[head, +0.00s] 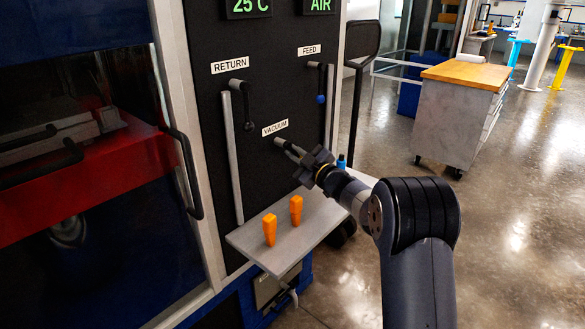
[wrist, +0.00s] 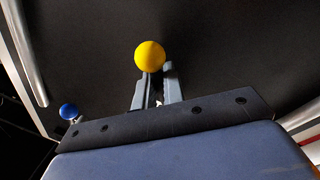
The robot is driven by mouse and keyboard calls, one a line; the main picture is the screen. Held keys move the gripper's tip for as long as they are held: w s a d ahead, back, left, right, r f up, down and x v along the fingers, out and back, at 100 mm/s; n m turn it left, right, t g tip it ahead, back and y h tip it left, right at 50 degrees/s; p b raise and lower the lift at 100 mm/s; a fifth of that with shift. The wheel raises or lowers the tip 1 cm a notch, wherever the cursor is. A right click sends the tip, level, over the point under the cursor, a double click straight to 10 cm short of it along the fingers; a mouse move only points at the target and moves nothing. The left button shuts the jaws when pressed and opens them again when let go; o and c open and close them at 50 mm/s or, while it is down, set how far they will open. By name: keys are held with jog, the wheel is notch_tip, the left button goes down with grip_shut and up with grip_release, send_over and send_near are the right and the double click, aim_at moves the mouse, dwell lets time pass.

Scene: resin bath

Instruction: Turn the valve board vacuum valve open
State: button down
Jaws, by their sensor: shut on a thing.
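The valve board (head: 290,95) is a dark upright panel. Its white VACUUM label (head: 275,128) sits just above my gripper (head: 292,149). In the wrist view my gripper (wrist: 157,82) is shut on the vacuum valve, whose round yellow knob (wrist: 150,56) shows at the fingertips. In the head view my gripper covers the knob; a short grey piece (head: 279,141) shows at the fingertips. How the lever is turned cannot be told.
The return valve (head: 240,88) and the feed valve, with its blue knob (head: 320,99), hang to either side. A grey shelf (head: 270,250) with two orange plugs (head: 296,209) juts out below. A workbench (head: 460,110) stands at the back right.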

jog(key=n+b, duration=0.1)
jog(key=r+n+y+b, duration=0.1)
jog(key=n, duration=0.1)
jog(key=w+n, duration=0.1)
jog(key=n, duration=0.1)
jog(key=shift+d+r+g+b, duration=0.15)
jog(key=shift+d+g+b, duration=0.15)
jog(key=shift+d+b, duration=0.1)
jog(key=shift+w+d+r+n+g+y+b, duration=0.1)
jog(key=shift+r+n+g+y+b, duration=0.2)
jog(key=shift+n, duration=0.8)
jog(key=shift+w+r+n+g+y+b, duration=0.1)
jog(key=shift+r+n+y+b, duration=0.3)
jog(key=shift+n, duration=0.7)
jog(key=shift+d+r+n+g+y+b, duration=0.15)
jog(key=shift+r+n, duration=0.35)
jog(key=shift+n, duration=0.6)
jog(key=shift+a, duration=0.15)
jog(key=c, duration=1.6)
grip_release()
jog(key=shift+r, duration=0.1)
jog(key=v, duration=1.1)
jog(key=shift+w, duration=0.1)
